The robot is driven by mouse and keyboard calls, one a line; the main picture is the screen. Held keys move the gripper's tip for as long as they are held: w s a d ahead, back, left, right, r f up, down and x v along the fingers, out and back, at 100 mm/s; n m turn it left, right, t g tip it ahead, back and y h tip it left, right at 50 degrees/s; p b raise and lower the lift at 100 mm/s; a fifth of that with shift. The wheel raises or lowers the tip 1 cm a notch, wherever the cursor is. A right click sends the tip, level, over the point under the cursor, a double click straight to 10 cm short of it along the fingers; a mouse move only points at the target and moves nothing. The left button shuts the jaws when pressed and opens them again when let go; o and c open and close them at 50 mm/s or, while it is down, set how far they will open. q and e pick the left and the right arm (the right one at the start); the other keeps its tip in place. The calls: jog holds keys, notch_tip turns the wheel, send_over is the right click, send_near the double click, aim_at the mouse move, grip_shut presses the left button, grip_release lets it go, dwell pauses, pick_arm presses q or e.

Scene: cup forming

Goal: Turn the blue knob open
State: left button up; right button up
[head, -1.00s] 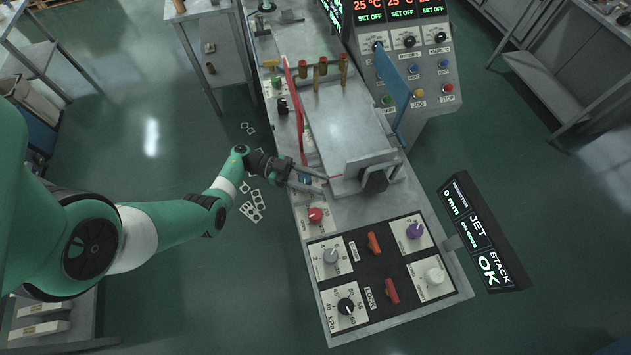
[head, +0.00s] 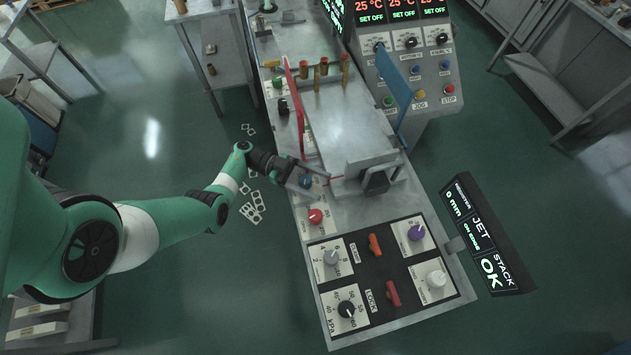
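The blue knob (head: 306,181) sits on a pale plate on the left edge of the machine's bench, above the red knob (head: 315,216). My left gripper (head: 316,184) reaches in from the left. Its two fingers are apart, with the blue knob showing between them. I cannot tell whether either finger touches the knob. The fingers cover part of the knob's plate, and the knob's pointer direction is too small to read. My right gripper is not in view.
A red upright guard (head: 297,105) and a dark knob (head: 283,106) stand further up the bench. A metal block with a dark front (head: 375,181) is right of the gripper. The black panel (head: 364,248) with several knobs lies below.

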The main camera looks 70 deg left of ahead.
pick_arm(q)
jog(key=shift+s+a+f, duration=0.1)
jog(key=shift+s+a, duration=0.2)
jog(key=shift+a, duration=0.05)
jog(key=v, duration=0.6)
jog(key=shift+s+a+r, duration=0.1)
jog(key=shift+a+r, duration=0.1)
jog(key=shift+r, duration=0.05)
jog(key=shift+s+a, duration=0.2)
jog(key=shift+a, duration=0.05)
jog(key=shift+s+a+f, duration=0.2)
jog(key=shift+s+a, duration=0.4)
jog(key=shift+s, duration=0.05)
jog(key=shift+b+v, duration=0.3)
jog(key=shift+v, duration=0.65)
jog(key=shift+d+r, duration=0.1)
